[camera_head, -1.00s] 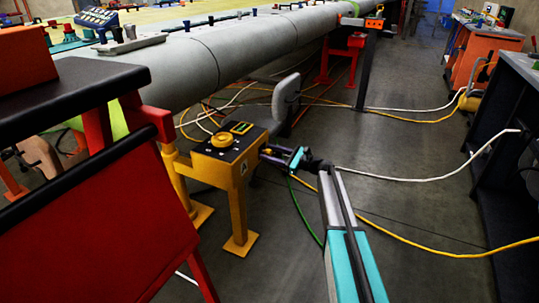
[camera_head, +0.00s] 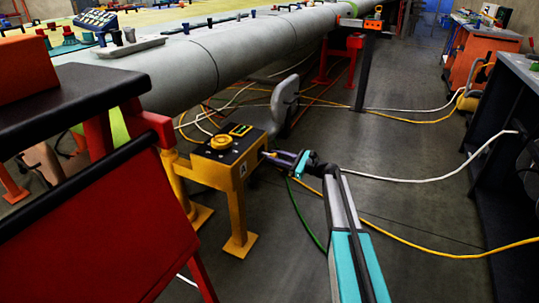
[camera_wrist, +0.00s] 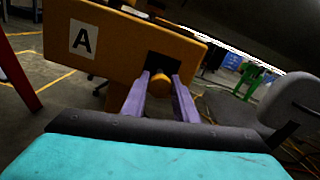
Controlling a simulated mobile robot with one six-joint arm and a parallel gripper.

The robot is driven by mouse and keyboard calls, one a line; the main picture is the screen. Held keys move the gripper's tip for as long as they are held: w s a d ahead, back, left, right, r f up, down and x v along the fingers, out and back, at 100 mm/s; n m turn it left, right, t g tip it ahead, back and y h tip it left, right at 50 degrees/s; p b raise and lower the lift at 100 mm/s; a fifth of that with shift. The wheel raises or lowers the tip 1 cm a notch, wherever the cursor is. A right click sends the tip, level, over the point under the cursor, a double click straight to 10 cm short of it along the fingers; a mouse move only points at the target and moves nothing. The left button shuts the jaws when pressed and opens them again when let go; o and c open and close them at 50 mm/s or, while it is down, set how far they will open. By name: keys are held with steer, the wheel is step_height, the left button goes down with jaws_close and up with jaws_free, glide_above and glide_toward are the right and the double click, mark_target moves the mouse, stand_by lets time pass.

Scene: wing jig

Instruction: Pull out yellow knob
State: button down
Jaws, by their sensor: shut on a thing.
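The yellow knob (camera_wrist: 159,82) shows in the wrist view in front of a dark square plate on the side of a yellow box. The same box (camera_head: 238,182) stands on a yellow post in the head view. My gripper (camera_wrist: 159,86) has its two purple fingers on either side of the knob and is shut on it. In the head view my gripper (camera_head: 269,155) is at the box's right side, and its fingers hide the knob. A larger yellow round dial (camera_head: 221,142) sits on the box's dark top.
A grey chair (camera_head: 285,100) stands close behind the box. A red cart (camera_head: 120,220) is at the left, and a large grey wing (camera_head: 200,70) lies behind. Cables (camera_head: 410,180) cross the floor.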

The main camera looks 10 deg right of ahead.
steer(key=shift+s+d, duration=0.1)
steer(key=shift+d, duration=0.25)
steer(key=c, duration=1.4)
jaws_free()
steer(key=shift+s, duration=0.1)
steer(key=p+v, duration=0.1)
steer(key=v, duration=1.2)
steer(key=shift+s+d+p, duration=0.2)
steer(key=shift+d+p, duration=0.1)
steer(key=shift+a, duration=0.1)
